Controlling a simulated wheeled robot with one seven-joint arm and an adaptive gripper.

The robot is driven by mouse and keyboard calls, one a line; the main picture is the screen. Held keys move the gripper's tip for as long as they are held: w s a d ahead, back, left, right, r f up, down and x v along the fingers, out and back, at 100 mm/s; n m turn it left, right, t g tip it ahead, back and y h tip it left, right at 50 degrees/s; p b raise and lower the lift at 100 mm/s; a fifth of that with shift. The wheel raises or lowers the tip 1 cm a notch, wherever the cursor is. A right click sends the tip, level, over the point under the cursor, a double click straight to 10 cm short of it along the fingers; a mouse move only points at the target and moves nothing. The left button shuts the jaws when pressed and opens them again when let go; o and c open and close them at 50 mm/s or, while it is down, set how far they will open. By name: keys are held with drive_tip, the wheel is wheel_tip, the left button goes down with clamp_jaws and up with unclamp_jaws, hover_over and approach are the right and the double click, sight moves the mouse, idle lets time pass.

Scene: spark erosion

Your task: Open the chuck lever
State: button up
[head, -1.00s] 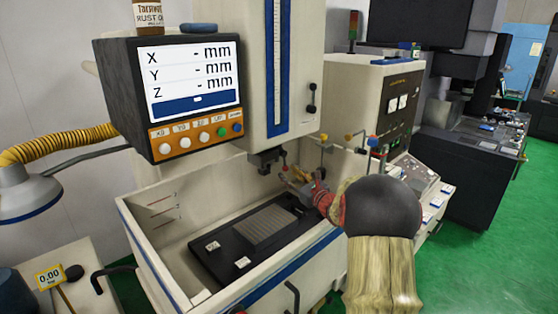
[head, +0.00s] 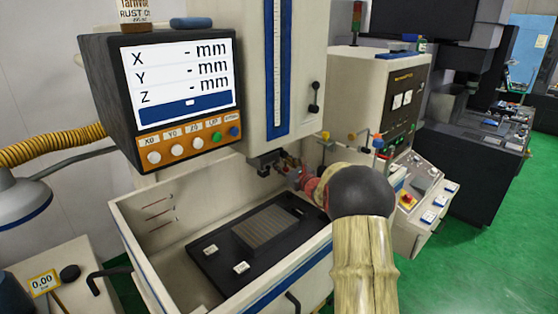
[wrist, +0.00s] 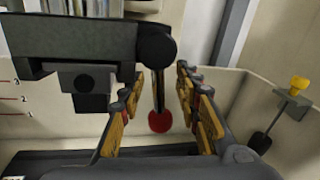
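The chuck (wrist: 85,45) is a dark block at the upper left of the wrist view; in the head view it hangs under the white machine head (head: 265,164). Its lever (wrist: 158,85) points down from a round pivot and ends in a red ball. My gripper (wrist: 160,72) is open, with one yellow-and-dark finger to each side of the lever. Gaps show between the fingers and the lever, so it seems untouched. In the head view my gripper (head: 287,167) is beside the chuck, and the lever is hard to make out there.
The tank (head: 125,225) surrounds a black work plate (head: 215,265) with a grey ribbed block (head: 265,227). A yellow-knobbed fitting (wrist: 298,85) is on the tank wall at right in the wrist view. The display box (head: 185,90) stands left of the machine head.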

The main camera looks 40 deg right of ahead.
drive_tip(key=shift+w, duration=0.4)
drive_tip(key=shift+c, duration=0.3)
drive_tip(key=shift+d, duration=0.1)
drive_tip(key=c, duration=0.8)
drive_tip(key=shift+f, duration=0.1)
clamp_jaws()
